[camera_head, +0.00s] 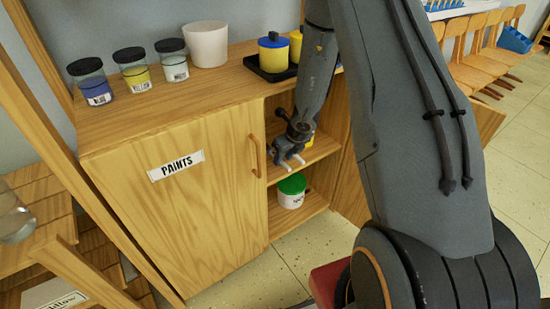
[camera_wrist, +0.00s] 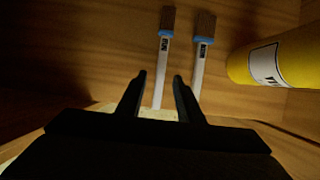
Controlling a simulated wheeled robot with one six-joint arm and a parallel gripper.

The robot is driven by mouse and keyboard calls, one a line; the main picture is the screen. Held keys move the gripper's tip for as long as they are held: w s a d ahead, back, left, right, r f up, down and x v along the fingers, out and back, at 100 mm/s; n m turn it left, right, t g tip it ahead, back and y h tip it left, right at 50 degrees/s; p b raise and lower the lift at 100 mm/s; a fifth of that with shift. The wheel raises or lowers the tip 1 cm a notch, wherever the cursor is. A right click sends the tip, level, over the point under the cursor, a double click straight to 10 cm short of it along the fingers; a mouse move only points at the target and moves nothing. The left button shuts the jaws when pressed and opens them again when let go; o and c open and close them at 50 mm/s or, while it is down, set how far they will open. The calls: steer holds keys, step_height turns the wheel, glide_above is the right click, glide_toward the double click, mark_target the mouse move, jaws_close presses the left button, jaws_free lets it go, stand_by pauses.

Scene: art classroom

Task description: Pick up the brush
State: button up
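Two brushes with brown bristles, blue bands and white handles lie side by side on a wooden shelf in the wrist view: a left brush (camera_wrist: 163,62) and a right brush (camera_wrist: 201,62). My gripper (camera_wrist: 160,77) is open. The left brush's handle shows between the two fingers, and the right brush's handle runs just outside the right finger. I cannot tell the height of the fingers above the handles. In the head view my gripper (camera_head: 293,163) is at the front of the cabinet's open upper compartment; the brushes are not visible there.
A yellow labelled bottle (camera_wrist: 272,63) is right of the brushes. A white tub with a green lid (camera_head: 291,191) stands on the lower shelf. The closed "PAINTS" door (camera_head: 180,210) is left of the opening. Jars and a white cup (camera_head: 206,44) stand on top.

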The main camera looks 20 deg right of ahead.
steer(key=shift+w+f, duration=0.1)
steer(key=shift+f, duration=0.25)
steer(key=shift+c, duration=0.6)
jaws_close()
steer(key=shift+r, duration=0.15)
